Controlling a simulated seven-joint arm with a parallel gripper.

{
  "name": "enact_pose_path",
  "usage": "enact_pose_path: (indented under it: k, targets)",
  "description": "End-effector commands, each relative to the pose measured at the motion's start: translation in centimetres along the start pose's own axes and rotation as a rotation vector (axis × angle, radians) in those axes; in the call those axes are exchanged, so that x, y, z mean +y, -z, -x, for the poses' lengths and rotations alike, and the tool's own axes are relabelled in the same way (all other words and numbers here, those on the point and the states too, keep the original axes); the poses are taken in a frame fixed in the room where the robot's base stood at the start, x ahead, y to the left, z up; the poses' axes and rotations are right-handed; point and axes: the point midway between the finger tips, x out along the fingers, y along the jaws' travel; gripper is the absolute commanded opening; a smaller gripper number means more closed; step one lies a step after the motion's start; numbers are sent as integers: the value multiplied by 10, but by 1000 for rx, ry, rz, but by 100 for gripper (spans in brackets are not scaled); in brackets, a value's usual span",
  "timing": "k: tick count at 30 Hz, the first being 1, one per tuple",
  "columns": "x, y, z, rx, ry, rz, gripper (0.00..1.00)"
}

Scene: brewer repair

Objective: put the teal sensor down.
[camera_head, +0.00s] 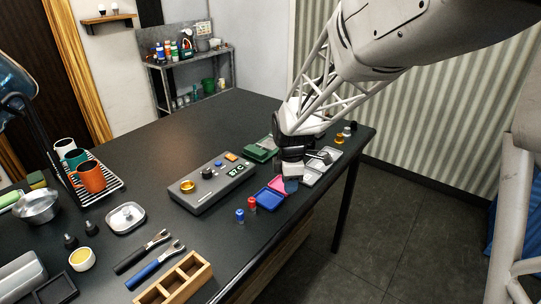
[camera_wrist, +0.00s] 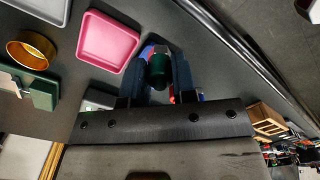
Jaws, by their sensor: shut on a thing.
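My gripper (camera_head: 291,183) is low over the row of small trays near the table's right edge. In the wrist view its two dark fingers (camera_wrist: 157,78) are closed on the teal sensor (camera_wrist: 160,66), a dark green-teal cylinder with a paler end. In the head view the sensor is mostly hidden by the gripper, and I cannot tell whether it touches anything below. The pink tray (camera_head: 279,185) is just left of the fingers and also shows empty in the wrist view (camera_wrist: 108,42). The blue tray (camera_head: 268,199) lies in front of it.
Grey trays (camera_head: 311,176) lie right of my gripper. A brewer unit (camera_head: 207,187) with a lit display stands left, a green box (camera_head: 261,150) behind. Small blue (camera_head: 239,216) and red (camera_head: 252,204) parts stand by the blue tray. The table's edge is close on the right.

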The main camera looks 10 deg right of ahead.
Motion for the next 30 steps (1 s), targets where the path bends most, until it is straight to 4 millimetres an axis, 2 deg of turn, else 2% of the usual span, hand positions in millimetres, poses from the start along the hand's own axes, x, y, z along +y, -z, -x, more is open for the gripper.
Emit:
enact_pose_path:
  k: [15, 21, 30]
  targets:
    - [66, 4, -6, 0, 0, 0, 0]
    - [77, 5, -7, 0, -1, 0, 0]
    - [77, 5, -7, 0, 0, 0, 0]
